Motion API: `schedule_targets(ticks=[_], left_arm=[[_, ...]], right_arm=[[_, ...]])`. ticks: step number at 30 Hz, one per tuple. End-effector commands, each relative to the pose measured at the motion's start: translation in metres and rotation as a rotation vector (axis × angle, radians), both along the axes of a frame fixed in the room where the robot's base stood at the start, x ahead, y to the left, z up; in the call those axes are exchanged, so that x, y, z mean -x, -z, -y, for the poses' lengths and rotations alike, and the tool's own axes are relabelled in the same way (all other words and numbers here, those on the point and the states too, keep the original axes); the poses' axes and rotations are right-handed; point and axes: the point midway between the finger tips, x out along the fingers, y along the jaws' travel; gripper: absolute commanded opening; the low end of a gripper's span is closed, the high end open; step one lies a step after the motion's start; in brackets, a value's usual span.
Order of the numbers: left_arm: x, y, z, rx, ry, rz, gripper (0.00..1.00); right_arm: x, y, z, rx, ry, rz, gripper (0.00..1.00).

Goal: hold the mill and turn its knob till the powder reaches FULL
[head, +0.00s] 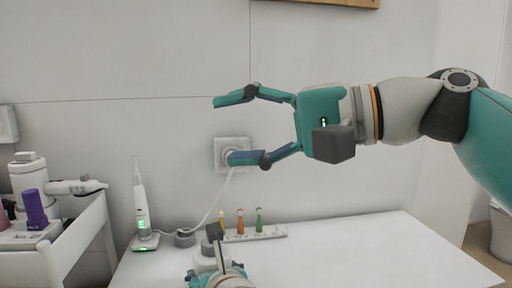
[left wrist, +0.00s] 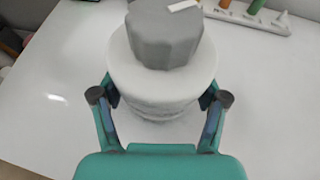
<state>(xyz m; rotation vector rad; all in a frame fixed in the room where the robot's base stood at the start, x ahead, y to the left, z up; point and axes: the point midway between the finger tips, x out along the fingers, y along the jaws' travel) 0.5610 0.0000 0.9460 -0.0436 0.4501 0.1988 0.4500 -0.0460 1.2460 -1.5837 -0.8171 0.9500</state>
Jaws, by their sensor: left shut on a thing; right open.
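The mill is a squat white round body (left wrist: 150,95) with a faceted grey knob (left wrist: 165,38) on top, which has a white mark (left wrist: 184,6). It stands upright on the white table. My left gripper (left wrist: 162,97) is shut around the white body, one finger on each side below the knob. In the head view the mill (head: 204,263) is low in the middle, partly hidden by my left gripper (head: 208,275). My right gripper (head: 225,130) is open and empty, high above the table, its fingers pointing left. No powder or FULL mark can be seen.
A white rack (head: 274,232) with yellow, orange and green small items stands behind the mill. A white upright device (head: 140,212) with a green light stands to the left. A white cart (head: 75,240) holds a purple bottle (head: 35,208). The table's right side (head: 380,250) is clear.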

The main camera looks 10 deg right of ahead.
Motion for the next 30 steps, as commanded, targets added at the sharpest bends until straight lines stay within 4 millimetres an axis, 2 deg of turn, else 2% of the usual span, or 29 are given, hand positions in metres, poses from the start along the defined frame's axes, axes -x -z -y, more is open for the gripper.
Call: schedule_targets(ticks=[9, 18, 24, 30], left_arm=[[0.000, 0.000, 0.000, 0.000, 0.000, 0.000, 0.24], [0.000, 0.000, 0.000, 0.000, 0.000, 0.000, 0.24], [0.000, 0.000, 0.000, 0.000, 0.000, 0.000, 0.24], [0.000, 0.000, 0.000, 0.000, 0.000, 0.000, 0.24]], right_arm=[[0.010, -0.021, 0.007, 0.197, -0.075, 0.433, 0.64], [0.017, -0.031, 0.014, 0.382, -0.137, 0.805, 0.64], [0.020, -0.031, 0.015, 0.463, -0.172, 0.956, 0.64], [0.020, -0.031, 0.015, 0.493, -0.185, 1.012, 0.64]])
